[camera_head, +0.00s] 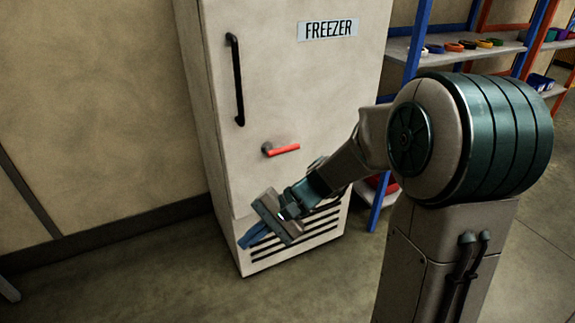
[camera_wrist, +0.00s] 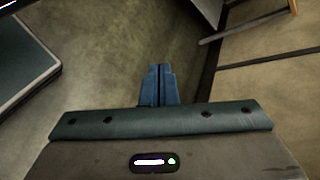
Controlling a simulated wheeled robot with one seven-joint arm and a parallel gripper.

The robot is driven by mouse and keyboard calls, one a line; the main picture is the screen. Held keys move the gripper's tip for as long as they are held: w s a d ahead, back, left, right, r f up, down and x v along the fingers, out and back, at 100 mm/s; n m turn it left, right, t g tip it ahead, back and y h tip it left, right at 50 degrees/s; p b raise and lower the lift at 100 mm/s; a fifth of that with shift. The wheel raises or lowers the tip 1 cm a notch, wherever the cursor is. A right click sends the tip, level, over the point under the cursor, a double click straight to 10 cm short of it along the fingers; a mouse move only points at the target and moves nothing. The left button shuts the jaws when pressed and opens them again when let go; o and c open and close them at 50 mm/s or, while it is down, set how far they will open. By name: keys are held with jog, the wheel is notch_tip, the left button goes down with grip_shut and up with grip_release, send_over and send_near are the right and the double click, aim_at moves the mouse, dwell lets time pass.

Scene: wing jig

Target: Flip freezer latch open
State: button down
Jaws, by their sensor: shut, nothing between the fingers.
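The freezer (camera_head: 285,90) is a tall off-white cabinet with a sign reading FREEZER (camera_head: 328,27). Its red latch (camera_head: 282,149) is a short lever lying almost level, tilted slightly up to the right, on the middle of the door. My gripper (camera_head: 254,236) is below the latch, in front of the dark vent slots near the freezer's bottom. It is apart from the latch. In the wrist view the blue fingers (camera_wrist: 158,86) are together with nothing between them. The latch does not show in the wrist view.
A black vertical handle (camera_head: 236,80) is on the door's left side, above the latch. A blue and red shelf rack (camera_head: 470,50) with small coloured items stands to the right. A plain wall (camera_head: 90,110) is on the left. The floor in front is clear.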

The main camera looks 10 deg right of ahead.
jog(key=w+a+f+m+t+y+b, duration=0.2)
jog(key=w+f+m+t+y+b, duration=0.15)
jog(key=w+f+y+b, duration=0.4)
jog(key=w+d+f+m+t+h+b, duration=0.5)
jog(key=w+d+m+t, duration=0.5)
jog(key=m+t, duration=0.1)
jog(key=w+d+f+m+t+h+b, duration=0.5)
jog(key=w+d+m+t, duration=0.5)
jog(key=w+m, duration=0.1)
jog(key=shift+d+f+m+t, duration=0.35)
jog(key=shift+d+m, duration=0.05)
jog(key=shift+m, duration=0.25)
jog(key=shift+w, duration=0.1)
jog(key=s+r+b+x, duration=0.1)
jog(key=b+x, duration=0.3)
jog(key=x, duration=0.8)
jog(key=shift+r+b, duration=0.4)
jog(key=shift+r, duration=0.45)
jog(key=shift+d+r, duration=0.1)
jog(key=shift+d, duration=0.2)
